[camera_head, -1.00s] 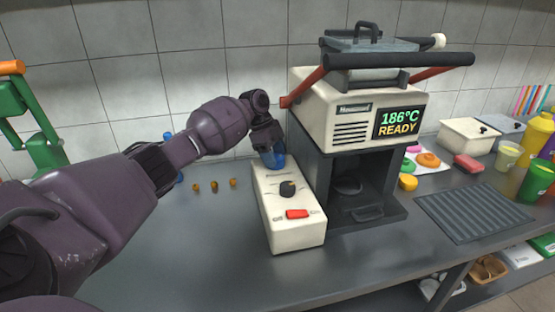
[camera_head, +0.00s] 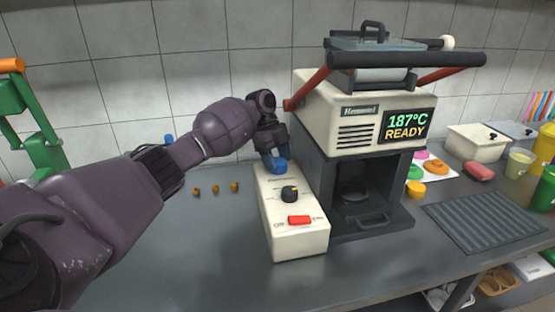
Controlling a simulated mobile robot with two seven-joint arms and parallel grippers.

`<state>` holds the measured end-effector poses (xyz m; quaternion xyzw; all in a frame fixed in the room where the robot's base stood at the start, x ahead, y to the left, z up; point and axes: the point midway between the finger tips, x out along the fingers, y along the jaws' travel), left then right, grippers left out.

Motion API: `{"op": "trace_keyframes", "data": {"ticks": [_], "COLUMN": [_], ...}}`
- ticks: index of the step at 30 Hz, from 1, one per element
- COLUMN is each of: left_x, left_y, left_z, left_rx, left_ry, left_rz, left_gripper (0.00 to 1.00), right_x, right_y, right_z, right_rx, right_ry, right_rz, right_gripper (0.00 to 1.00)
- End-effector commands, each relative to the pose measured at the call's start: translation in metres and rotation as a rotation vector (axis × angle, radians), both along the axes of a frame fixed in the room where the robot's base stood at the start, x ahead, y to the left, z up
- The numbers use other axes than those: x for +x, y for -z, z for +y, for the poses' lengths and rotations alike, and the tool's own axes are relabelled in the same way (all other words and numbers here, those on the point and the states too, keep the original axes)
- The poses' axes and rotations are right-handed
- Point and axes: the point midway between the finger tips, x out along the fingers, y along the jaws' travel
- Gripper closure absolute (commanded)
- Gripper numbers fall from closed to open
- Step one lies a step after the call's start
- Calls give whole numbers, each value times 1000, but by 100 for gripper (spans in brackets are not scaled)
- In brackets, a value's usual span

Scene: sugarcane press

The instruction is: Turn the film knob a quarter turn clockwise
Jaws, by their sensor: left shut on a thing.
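A cream control box (camera_head: 293,242) stands on the counter, with a black round knob (camera_head: 289,194) and a red switch (camera_head: 299,220) on its sloped top. A white knob (camera_head: 447,42) sits at the right end of a dark bar on the sealing machine (camera_head: 352,95). The frames do not label which is the film knob. My left gripper (camera_head: 275,159) is at the far end of the box, shut on a small blue thing (camera_head: 277,165), mostly hidden by the fingers. It is apart from the black knob and far from the white one. My right gripper is not in view.
The machine stands close to the right of the box, its display (camera_head: 405,126) reading 187°C READY. Several small brown pieces (camera_head: 215,189) lie left of the box. A ribbed mat (camera_head: 485,221) lies at right. The front left counter is clear beyond my arm.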

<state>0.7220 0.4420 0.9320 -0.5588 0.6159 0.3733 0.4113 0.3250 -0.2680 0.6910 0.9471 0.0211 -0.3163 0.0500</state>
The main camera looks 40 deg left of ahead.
Motion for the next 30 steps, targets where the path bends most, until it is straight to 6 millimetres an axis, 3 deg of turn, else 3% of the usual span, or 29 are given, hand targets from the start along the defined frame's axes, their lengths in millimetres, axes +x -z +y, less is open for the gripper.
{"op": "trace_keyframes", "data": {"ticks": [1, 6, 17, 30], "left_x": [0, 0, 1, 3], "left_y": [0, 0, -7, -74], "left_z": [0, 0, 3, 30], "left_rx": [1, 1, 1, 1], "left_ry": [-1, -1, -2, -2], "left_rz": [0, -1, -2, -4], "left_gripper": [41, 19, 19, 19], "right_x": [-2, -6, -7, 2], "right_y": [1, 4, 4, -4], "right_z": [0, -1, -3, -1], "right_rx": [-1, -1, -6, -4], "right_ry": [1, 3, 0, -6], "right_rz": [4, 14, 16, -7], "right_gripper": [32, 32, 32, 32]}}
